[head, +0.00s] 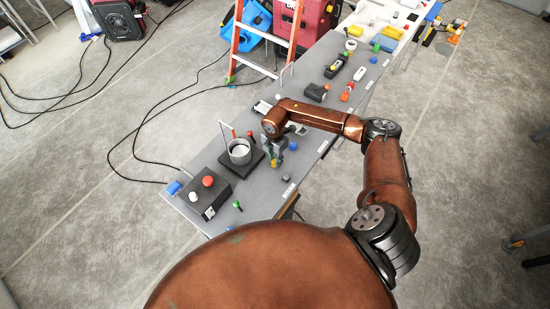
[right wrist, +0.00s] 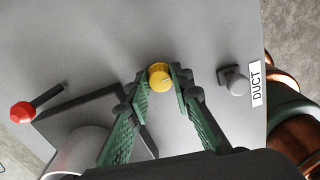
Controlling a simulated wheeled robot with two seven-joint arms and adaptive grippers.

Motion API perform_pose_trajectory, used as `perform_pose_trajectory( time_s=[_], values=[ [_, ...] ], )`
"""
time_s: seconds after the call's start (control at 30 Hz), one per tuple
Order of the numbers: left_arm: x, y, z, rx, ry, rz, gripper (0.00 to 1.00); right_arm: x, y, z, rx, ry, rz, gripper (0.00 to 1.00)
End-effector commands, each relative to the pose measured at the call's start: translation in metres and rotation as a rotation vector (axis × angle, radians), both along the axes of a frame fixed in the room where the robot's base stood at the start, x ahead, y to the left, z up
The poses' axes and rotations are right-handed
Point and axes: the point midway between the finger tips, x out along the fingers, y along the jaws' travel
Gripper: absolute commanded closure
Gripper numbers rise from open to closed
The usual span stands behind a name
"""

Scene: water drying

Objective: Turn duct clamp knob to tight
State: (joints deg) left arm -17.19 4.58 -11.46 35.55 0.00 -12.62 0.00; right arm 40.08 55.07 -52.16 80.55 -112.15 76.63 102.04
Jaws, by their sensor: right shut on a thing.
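A yellow round knob (right wrist: 159,80) with a pointer mark stands on the grey bench top in the right wrist view, and shows small in the head view (head: 274,163). My right gripper (right wrist: 160,76) points down at it, with its green-padded fingertips shut on the knob's two sides. In the head view the right gripper (head: 273,151) is beside a grey ring-shaped duct (head: 239,153) on a dark plate. A grey knob (right wrist: 234,80) sits next to the DUCT label (right wrist: 256,83). My left gripper is not in view.
A red-tipped lever (right wrist: 24,111) is beside the dark plate (right wrist: 100,105). A box with red and white buttons (head: 222,190) is at the near left of the bench. A blue knob (head: 293,146) is close right of the gripper. An orange ladder (head: 263,36) stands behind.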

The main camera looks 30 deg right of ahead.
Motion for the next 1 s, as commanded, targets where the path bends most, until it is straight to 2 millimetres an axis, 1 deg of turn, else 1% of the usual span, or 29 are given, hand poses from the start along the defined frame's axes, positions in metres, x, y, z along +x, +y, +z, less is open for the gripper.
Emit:
perform_pose_trajectory(
  time_s=[0.03, 0.2, 0.4, 0.87, 0.9, 1.0],
  values=[
    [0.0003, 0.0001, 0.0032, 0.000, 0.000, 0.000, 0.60, 0.0007, -0.0003, 0.0022, -0.001, -0.001, -0.027, 1.00],
    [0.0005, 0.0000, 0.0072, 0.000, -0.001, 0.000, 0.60, 0.0005, -0.0007, 0.0015, -0.001, -0.001, -0.104, 1.00],
    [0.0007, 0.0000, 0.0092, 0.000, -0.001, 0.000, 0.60, 0.0004, -0.0012, 0.0009, -0.002, -0.002, -0.152, 1.00],
    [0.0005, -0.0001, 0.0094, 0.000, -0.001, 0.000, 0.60, 0.0005, -0.0014, 0.0004, -0.002, -0.002, -0.164, 1.00],
    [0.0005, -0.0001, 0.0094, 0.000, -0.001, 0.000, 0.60, 0.0005, -0.0014, 0.0004, -0.002, -0.002, -0.164, 0.78],
    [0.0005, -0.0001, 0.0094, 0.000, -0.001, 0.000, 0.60, 0.0004, -0.0011, 0.0004, -0.002, -0.002, -0.163, 0.71]
  ],
)
